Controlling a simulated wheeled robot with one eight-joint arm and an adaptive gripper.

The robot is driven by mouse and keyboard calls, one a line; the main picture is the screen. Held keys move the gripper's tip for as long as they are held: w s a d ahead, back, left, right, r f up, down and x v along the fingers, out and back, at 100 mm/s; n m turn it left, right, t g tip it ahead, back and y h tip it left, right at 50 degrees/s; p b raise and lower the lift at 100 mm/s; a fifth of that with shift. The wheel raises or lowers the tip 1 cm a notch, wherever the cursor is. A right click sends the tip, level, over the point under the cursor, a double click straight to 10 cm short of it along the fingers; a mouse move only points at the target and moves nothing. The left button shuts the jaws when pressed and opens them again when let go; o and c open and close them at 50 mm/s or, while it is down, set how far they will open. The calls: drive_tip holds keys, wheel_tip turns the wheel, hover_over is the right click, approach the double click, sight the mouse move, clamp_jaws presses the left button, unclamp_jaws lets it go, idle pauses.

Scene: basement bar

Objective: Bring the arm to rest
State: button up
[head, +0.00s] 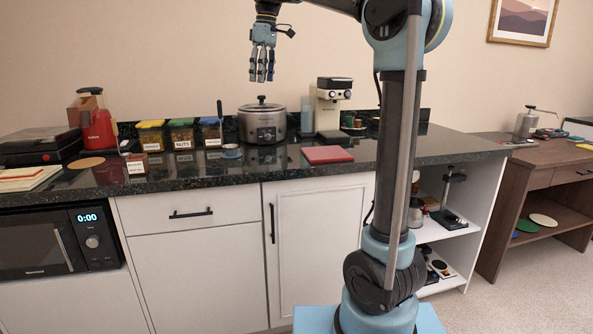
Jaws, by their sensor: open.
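My gripper (262,66) hangs pointing down in the upper middle of the head view, in the air above the black counter (190,180). Its fingers are open with nothing between them.
On the counter are a red kettle (99,130), several lidded containers, a coffee machine (331,105) and a red board (327,154). A microwave (58,240) sits below at left. Open shelves and a brown desk (548,160) are at right. The air around my gripper is clear.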

drive_tip(key=s+d+f+m+t, duration=0.1)
drive_tip(key=s+d+f+m, duration=0.4)
drive_tip(key=d+f, duration=0.45)
drive_tip(key=s+d+f+m, duration=0.2)
drive_tip(key=s+d+f, duration=0.6)
drive_tip(key=d, duration=0.3)
drive_tip(key=s+d+f+m, duration=0.2)
drive_tip(key=s+f, duration=0.3)
drive_tip(key=f, duration=0.4)
drive_tip(key=s+d+f+m+h, duration=0.1)
drive_tip(key=s+d+f, duration=0.3)
drive_tip(key=f, duration=0.5)
drive_tip(key=s+d+f+m, duration=0.4)
drive_tip(key=s+f, duration=0.4)
drive_tip(key=f, duration=0.1)
drive_tip(key=shift+s+f+t, duration=0.15)
drive_tip(key=shift+s+t, duration=0.05)
drive_tip(key=shift+t, duration=0.2)
